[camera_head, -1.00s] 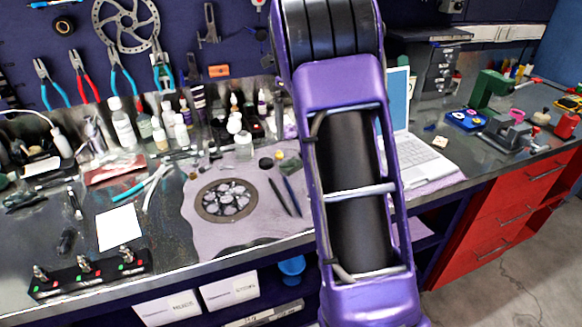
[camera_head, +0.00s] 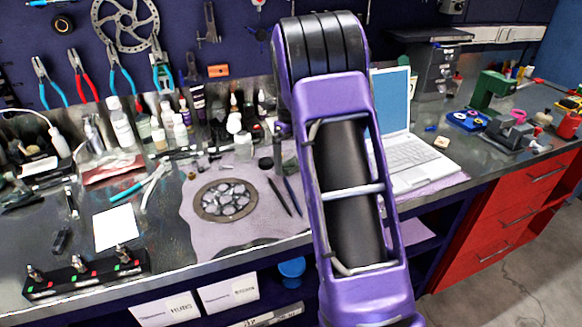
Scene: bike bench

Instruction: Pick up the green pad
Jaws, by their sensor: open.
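I cannot clearly make out a green pad. A small dull greenish item (camera_head: 289,163) lies at the back right of the grey mat (camera_head: 215,249), close beside my arm in the picture and partly covered by it. I cannot tell whether it is the pad. My purple arm rises through the middle of the head view and bends away at its black joint. My gripper does not show; it is hidden behind the arm or out of frame.
A round metal part (camera_head: 226,200) and two dark thin tools lie on the mat. Bottles (camera_head: 122,128) line the back of the bench. A laptop (camera_head: 405,150), a green vise-like tool (camera_head: 490,92) and a blue tray (camera_head: 467,121) stand right. White paper (camera_head: 117,227) lies left.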

